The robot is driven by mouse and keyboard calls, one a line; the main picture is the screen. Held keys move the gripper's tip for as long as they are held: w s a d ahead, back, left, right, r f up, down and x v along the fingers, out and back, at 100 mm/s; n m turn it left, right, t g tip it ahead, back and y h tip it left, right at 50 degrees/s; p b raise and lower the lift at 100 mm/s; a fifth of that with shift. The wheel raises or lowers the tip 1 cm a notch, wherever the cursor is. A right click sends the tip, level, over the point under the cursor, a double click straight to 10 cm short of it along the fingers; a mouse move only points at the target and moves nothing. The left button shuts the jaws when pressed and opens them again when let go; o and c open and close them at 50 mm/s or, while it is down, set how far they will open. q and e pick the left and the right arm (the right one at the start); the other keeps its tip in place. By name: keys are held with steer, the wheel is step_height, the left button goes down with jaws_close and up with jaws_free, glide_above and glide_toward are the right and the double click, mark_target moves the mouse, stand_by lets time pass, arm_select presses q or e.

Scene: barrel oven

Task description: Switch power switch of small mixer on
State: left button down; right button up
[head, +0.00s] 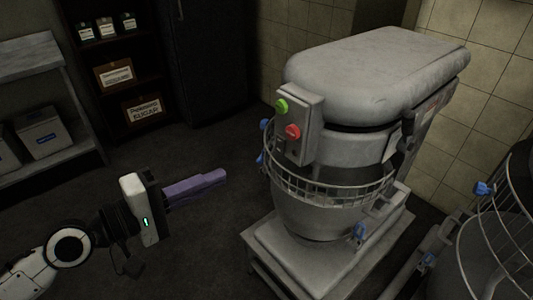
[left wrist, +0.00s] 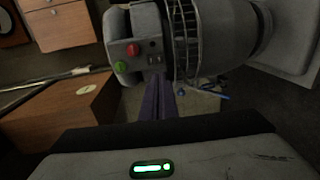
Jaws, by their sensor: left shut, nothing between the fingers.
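The small mixer (head: 375,75) is a grey machine with a rounded head, standing at the right of centre in the head view. Its control box (head: 299,125) carries a green button (head: 281,106) and a red button (head: 292,131). In the left wrist view the red button (left wrist: 133,50) and green button (left wrist: 121,67) show with small dark controls (left wrist: 154,59) beside them; I cannot tell their setting. My left gripper (head: 224,175) has purple fingers, is shut and empty, and points at the mixer, apart from it, left of and lower than the control box. My right gripper is out of view.
A wire guard (head: 330,190) surrounds the mixer's bowl (head: 312,217). Another machine with a wire guard (head: 500,225) stands at the right edge. A shelf with boxes (head: 115,73) is at the back left. The floor between my left gripper and the mixer is clear.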

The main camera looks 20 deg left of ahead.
arm_select(q)
steer(key=shift+w, duration=0.1)
steer(key=p, duration=0.3)
glide_toward(279, 152)
steer(key=x, duration=0.5)
steer(key=shift+w+r, duration=0.1)
steer(key=shift+w, duration=0.1)
steer(key=shift+w+d, duration=0.3)
steer(key=shift+w, duration=0.2)
steer(key=shift+w+b, duration=0.1)
steer(key=shift+b, duration=0.6)
steer(key=shift+f, duration=0.25)
